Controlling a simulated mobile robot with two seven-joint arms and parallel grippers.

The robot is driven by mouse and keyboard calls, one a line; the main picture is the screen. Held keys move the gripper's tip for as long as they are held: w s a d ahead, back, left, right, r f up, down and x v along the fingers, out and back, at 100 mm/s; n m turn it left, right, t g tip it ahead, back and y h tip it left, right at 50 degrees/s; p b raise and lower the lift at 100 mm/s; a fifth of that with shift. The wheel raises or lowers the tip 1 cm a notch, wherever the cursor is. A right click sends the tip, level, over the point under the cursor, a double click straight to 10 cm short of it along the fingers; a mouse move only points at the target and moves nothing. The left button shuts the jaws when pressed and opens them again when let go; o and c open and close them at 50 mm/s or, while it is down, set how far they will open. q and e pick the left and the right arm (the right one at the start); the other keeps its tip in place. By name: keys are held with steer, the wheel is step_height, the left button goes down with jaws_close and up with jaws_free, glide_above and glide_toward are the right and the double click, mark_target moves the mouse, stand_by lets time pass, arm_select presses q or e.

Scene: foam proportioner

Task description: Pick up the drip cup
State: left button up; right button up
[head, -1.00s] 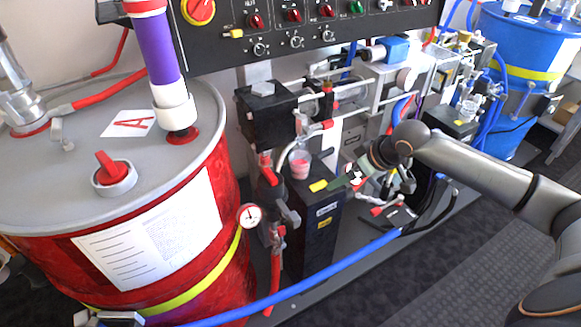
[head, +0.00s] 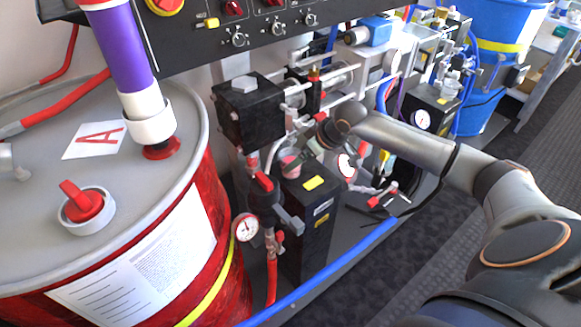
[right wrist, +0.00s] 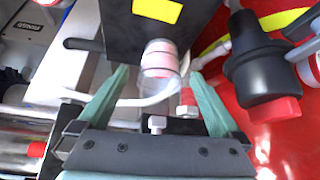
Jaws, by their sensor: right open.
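The drip cup (head: 290,166) is a small clear cup with pink contents. It stands at the back of the top of a black box (head: 308,225) beside the red drum. My right gripper (head: 304,152) is right at the cup and partly covers it in the head view. In the right wrist view, the open green fingers of my right gripper (right wrist: 160,79) point at the drip cup (right wrist: 160,60), one on either side. Whether a finger touches the cup cannot be told. My left gripper is not in view.
A black pump block (head: 250,110) and pipes stand close behind the cup. A valve with a black body and red end (right wrist: 265,80) is close to the right finger. A pressure gauge (head: 245,227) and blue hose (head: 340,270) lie in front. The red drum (head: 130,250) fills the left.

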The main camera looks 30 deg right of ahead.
steer(key=b+x, duration=0.1)
steer(key=x, duration=0.4)
steer(key=shift+w+a+f, duration=0.1)
steer(key=shift+a+f, duration=0.05)
steer(key=shift+f, duration=0.05)
steer(key=c, duration=1.3)
steer(key=shift+c, duration=0.4)
steer(key=shift+r, duration=0.15)
